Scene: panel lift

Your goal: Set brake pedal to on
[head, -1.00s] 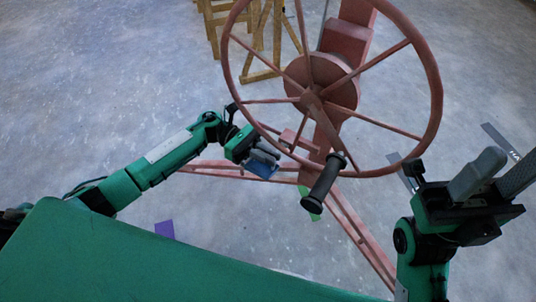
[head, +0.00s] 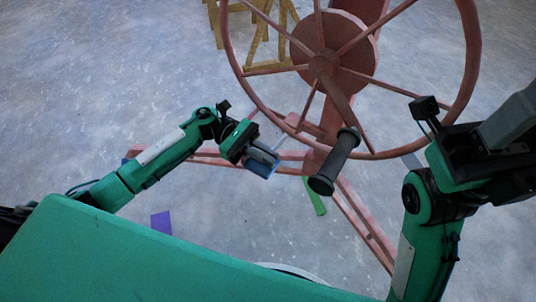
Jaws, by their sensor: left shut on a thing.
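My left gripper (head: 262,160) is shut on a blue piece (head: 262,168) low in front of the red lift, below and left of its big wheel. This blue piece may be the brake pedal; the fingers hide much of it. A thin pale rod and a small red bar show just right of the fingers. My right gripper (head: 508,125) is at the right edge, partly cut off, right of the wheel and away from the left gripper. I cannot make out whether its fingers are apart.
The red wheel (head: 470,70) with its black handle (head: 335,162) hangs close above and right of my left gripper. The red base legs (head: 365,225) spread over the floor. A wooden trestle (head: 268,45) stands behind. Green (head: 315,197) and purple (head: 161,223) flat pieces show lower down.

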